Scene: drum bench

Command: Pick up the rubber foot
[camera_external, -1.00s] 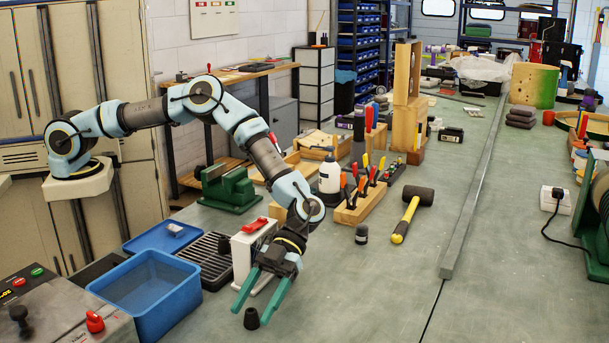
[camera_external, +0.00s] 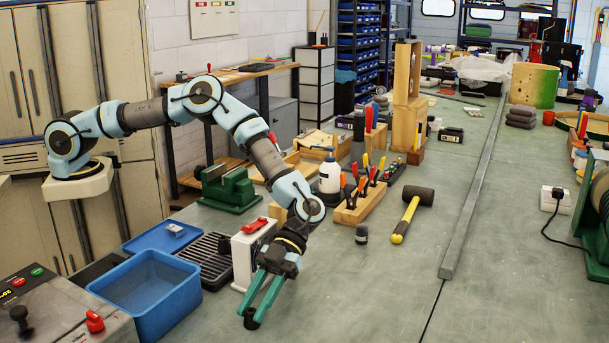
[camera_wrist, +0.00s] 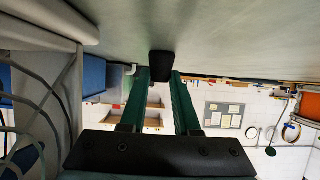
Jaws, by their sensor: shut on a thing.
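The rubber foot (camera_external: 252,323) is a small black tapered piece near the front of the bench in the external view. My gripper (camera_external: 250,312) reaches down to it with its green fingers closed on its sides. In the wrist view the dark rubber foot (camera_wrist: 160,65) sits between the tips of the two green fingers (camera_wrist: 161,76). Whether the foot still touches the bench top cannot be told from these views.
A blue bin (camera_external: 152,297) stands to the left, with a black slatted tray (camera_external: 208,260) behind it. A white box with a red handle (camera_external: 250,250) stands close behind my gripper. A small dark cylinder (camera_external: 361,235) and a mallet (camera_external: 410,215) lie to the right. The front right bench is clear.

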